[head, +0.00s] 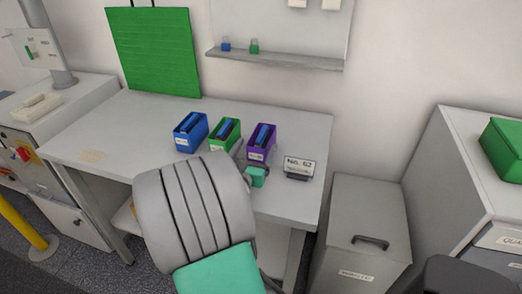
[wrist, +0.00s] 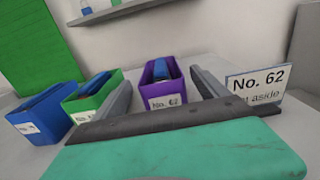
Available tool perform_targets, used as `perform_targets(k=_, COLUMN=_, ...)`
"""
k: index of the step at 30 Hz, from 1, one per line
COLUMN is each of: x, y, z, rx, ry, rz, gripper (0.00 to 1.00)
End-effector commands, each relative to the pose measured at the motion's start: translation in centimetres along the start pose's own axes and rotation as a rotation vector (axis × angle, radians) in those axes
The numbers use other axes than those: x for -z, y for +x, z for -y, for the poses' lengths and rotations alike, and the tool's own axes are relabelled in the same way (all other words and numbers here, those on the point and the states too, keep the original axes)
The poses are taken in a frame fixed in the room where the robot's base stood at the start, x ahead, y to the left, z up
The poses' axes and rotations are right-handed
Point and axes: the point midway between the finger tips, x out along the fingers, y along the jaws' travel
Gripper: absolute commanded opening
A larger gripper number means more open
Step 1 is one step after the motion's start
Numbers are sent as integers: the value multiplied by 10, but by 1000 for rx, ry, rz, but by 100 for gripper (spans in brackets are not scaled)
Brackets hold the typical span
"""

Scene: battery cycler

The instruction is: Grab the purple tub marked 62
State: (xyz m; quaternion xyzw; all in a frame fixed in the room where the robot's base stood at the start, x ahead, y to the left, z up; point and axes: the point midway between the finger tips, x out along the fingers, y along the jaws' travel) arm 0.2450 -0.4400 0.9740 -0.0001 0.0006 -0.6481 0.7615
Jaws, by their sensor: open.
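The purple tub (head: 262,143) stands on the grey table, the rightmost of three tubs, with dark blue items inside. In the wrist view the purple tub (wrist: 163,88) shows a white label reading No. 62. My gripper (wrist: 163,90) is open, with its two grey fingers apart, one to each side of the purple tub in the picture. The tub appears ahead of the fingers; I cannot tell whether they reach its sides. In the head view my gripper (head: 258,176) is mostly hidden behind my arm, near the tub's front.
A green tub (head: 225,134) and a blue tub (head: 190,131) stand left of the purple one. A small sign reading No. 62 (head: 299,168) stands close on the right. A wall shelf (head: 275,60) hangs behind. The table's left part is mostly clear.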

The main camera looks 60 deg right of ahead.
Motion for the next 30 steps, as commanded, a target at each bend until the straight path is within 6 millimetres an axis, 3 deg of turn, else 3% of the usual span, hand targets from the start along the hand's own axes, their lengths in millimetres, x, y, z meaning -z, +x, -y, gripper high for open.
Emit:
perform_targets(k=10, x=-4, y=56, z=4, rx=5, ry=1, rz=1, gripper=84)
perform_targets(k=18, x=-3, y=60, z=4, rx=4, ry=0, rz=1, gripper=83)
perform_targets(k=30, x=-3, y=60, z=4, rx=4, ry=1, rz=1, gripper=50)
